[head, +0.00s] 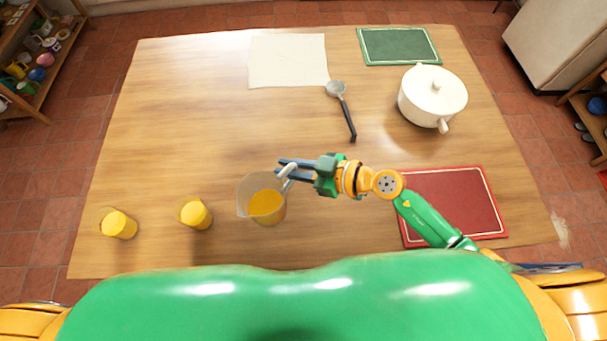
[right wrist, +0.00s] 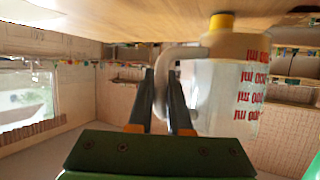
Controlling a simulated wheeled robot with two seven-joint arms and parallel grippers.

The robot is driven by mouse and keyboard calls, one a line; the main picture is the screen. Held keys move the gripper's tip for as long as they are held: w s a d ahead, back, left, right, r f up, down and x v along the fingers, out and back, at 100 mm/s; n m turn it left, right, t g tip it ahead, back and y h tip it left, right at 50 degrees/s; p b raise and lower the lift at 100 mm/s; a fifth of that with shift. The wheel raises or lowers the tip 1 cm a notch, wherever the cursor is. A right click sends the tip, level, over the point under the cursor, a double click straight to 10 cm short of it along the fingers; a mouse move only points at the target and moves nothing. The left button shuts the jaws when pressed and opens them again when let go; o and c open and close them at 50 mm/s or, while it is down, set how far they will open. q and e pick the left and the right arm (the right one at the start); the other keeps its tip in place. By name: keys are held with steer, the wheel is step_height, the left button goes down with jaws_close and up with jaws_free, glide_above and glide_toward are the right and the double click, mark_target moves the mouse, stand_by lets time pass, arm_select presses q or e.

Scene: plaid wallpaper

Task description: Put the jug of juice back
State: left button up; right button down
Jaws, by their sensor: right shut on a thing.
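The jug of juice (head: 251,185) is clear, with orange juice low inside it, and is at the front left-centre of the table (head: 190,110) in the head view. My right gripper (head: 283,169) comes in from the right and is shut on the jug's pale handle (head: 290,173). In the right wrist view the handle (right wrist: 164,75) lies between the two dark fingers (right wrist: 163,95), and the jug's wall (right wrist: 225,95) with red printed marks is right of them. I cannot tell whether the jug's base touches the table. My left gripper is out of view.
Two yellow cups (head: 119,224) (head: 196,214) stand left of the jug. A red mat (head: 462,200) lies partly under my right arm. A white cloth (head: 288,60), a ladle (head: 345,110), a green mat (head: 400,46) and a lidded white pot (head: 425,103) are farther back. The left-middle of the table is clear.

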steer(key=w+d+f+b, duration=0.1)
steer(key=f+b, duration=0.1)
steer(key=f, duration=0.1)
steer(key=w+d+f+b, duration=0.1)
steer(key=w+f+b, duration=0.1)
steer(key=w+d+f+b, duration=0.1)
steer(key=d+f, duration=0.1)
steer(key=f, duration=0.1)
steer(key=shift+w+f+b, duration=0.15)
steer(key=shift+f+b, duration=0.2)
steer(key=shift+b, duration=0.05)
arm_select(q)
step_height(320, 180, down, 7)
arm_select(e)
steer(key=shift+f, duration=0.25)
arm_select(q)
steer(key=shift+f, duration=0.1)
arm_select(e)
steer(key=shift+f, duration=0.15)
steer(key=c, duration=0.8)
jaws_free()
steer(key=shift+c, duration=0.2)
steer(key=shift+r, duration=0.2)
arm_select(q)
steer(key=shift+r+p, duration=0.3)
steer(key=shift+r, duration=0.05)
arm_select(e)
steer(key=v, duration=1.2)
